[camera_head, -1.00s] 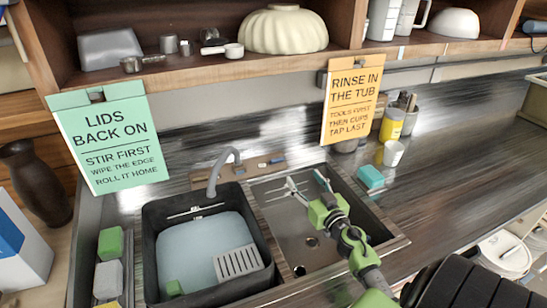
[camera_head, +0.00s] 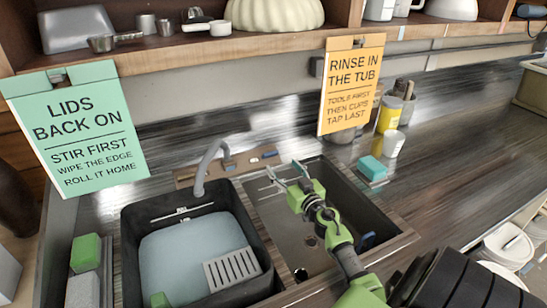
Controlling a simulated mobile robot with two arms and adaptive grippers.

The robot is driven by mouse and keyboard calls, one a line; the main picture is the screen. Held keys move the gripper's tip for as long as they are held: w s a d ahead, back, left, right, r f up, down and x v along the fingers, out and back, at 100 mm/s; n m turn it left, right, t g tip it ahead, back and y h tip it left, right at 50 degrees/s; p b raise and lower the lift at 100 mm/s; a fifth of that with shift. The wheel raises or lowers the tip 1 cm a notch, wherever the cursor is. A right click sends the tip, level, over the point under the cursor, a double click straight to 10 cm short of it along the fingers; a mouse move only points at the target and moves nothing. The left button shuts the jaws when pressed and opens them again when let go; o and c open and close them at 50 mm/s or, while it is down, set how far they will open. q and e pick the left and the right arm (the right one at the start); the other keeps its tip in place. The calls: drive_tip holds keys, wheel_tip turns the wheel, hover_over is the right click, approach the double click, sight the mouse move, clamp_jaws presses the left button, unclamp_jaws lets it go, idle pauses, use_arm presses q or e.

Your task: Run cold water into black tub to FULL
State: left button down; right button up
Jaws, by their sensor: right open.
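The black tub (camera_head: 131,255) stands in the left half of the sink, under a grey curved spout (camera_head: 203,168). It holds pale blue water (camera_head: 180,258), whose surface lies below the mark (camera_head: 182,210) on the far inner wall. I cannot make out a running stream. A strip behind the sink carries small blue tap parts (camera_head: 268,155). My right gripper (camera_head: 285,171) is open and empty, with its fingers pointing toward that strip, above the back of the empty right basin (camera_head: 275,215). My left gripper is out of view.
A teal sponge (camera_head: 373,168) and white cup (camera_head: 393,144) stand right of the basin. Signs hang from the shelf above.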

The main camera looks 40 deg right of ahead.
sight(271, 153)
drive_tip(key=b+x, duration=0.1)
drive_tip(key=x, duration=0.5)
drive_tip(key=shift+w+d+f+b, duration=0.1)
drive_tip(key=shift+w+f+b, duration=0.1)
drive_tip(key=shift+w+b, duration=0.15)
drive_tip(key=shift+x, duration=0.85)
drive_tip(key=shift+r, duration=0.1)
drive_tip(key=c, duration=1.1)
